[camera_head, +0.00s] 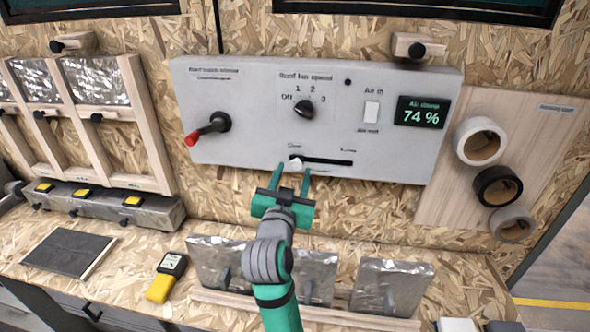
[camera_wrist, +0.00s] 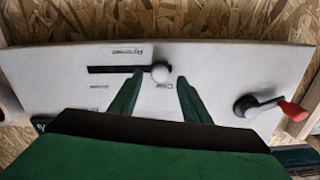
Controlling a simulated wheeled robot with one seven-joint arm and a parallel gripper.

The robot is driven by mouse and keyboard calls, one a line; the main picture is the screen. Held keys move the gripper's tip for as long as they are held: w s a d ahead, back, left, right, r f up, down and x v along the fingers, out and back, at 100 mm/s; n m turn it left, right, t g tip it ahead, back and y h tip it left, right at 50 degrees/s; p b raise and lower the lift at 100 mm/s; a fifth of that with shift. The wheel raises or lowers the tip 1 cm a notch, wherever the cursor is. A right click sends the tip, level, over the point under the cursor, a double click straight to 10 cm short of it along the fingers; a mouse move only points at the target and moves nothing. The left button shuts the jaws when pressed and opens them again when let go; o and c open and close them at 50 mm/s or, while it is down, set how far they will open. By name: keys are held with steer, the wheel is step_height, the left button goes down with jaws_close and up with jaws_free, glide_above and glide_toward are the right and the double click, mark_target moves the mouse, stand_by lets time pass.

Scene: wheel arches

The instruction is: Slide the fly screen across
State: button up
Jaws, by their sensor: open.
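The grey control panel (camera_head: 250,135) on the chipboard wall has a horizontal black slot (camera_head: 328,161) low in its middle. A small white slider knob (camera_head: 295,161) sits at the slot's left end; the tiny labels above the slot are too blurred to read surely. My gripper (camera_head: 294,169) is open just in front of the panel, one finger on each side of the knob. In the wrist view, where the panel appears upside down, the knob (camera_wrist: 160,73) shows between the tips of my open gripper (camera_wrist: 160,76). I cannot tell whether either finger touches it.
A red-tipped crank lever (camera_head: 207,129) is left of the slot, and a rotary knob (camera_head: 304,107) is above it. A white switch (camera_head: 371,111) and a 74 % display (camera_head: 421,113) are to the right. Foil-covered pieces (camera_head: 391,286) stand on the bench below.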

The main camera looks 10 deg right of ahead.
mark_target(297, 162)
steer(key=shift+x, duration=1.2)
steer(key=shift+c, duration=0.5)
jaws_close()
